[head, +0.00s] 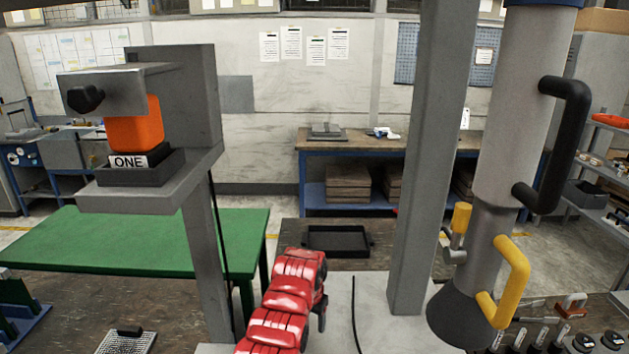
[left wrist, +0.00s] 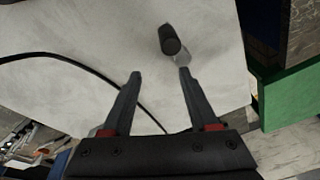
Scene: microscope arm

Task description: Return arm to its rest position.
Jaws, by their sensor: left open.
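A thick grey tube (head: 508,110) hangs at the right of the head view, with a black handle (head: 571,140) on its side. Below it are a narrower section, a yellow handle (head: 514,270) and a dark conical end (head: 458,310). I cannot tell which part is the task's arm. My red left arm (head: 288,300) rises at bottom centre; its fingers are unclear there. In the left wrist view, my left gripper (left wrist: 160,73) is open, above a pale surface. A black cylindrical knob (left wrist: 171,40) on a grey stem shows near the right fingertip. My right gripper is not seen.
A grey stand (head: 203,240) carries a shelf with an orange block (head: 134,125) labelled ONE. A grey post (head: 428,150) stands between it and the tube. A green table (head: 150,240) lies behind. A black cable (left wrist: 85,70) crosses the pale surface.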

